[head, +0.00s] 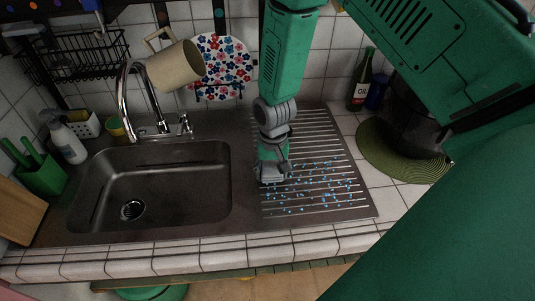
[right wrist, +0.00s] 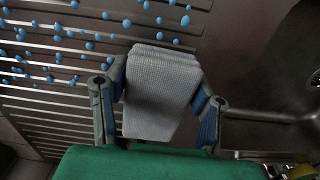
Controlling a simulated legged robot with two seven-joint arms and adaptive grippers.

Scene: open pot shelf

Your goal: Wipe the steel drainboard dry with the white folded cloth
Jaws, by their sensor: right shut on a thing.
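The steel drainboard (head: 315,150) is a ribbed metal surface to the right of the sink. Many blue water drops (head: 325,185) lie on its front half; they also show in the right wrist view (right wrist: 90,45). My right gripper (head: 272,178) reaches down over the drainboard's left side, near the sink. In the right wrist view my right gripper (right wrist: 158,105) is shut on the white folded cloth (right wrist: 160,90), held between its two fingers. The cloth is mostly hidden in the head view. I cannot tell whether it touches the drainboard. My left gripper is not in view.
The sink basin (head: 155,185) with a chrome faucet (head: 135,95) lies to the left. A dark oil bottle (head: 361,85) and a green round mat (head: 385,150) are behind and to the right.

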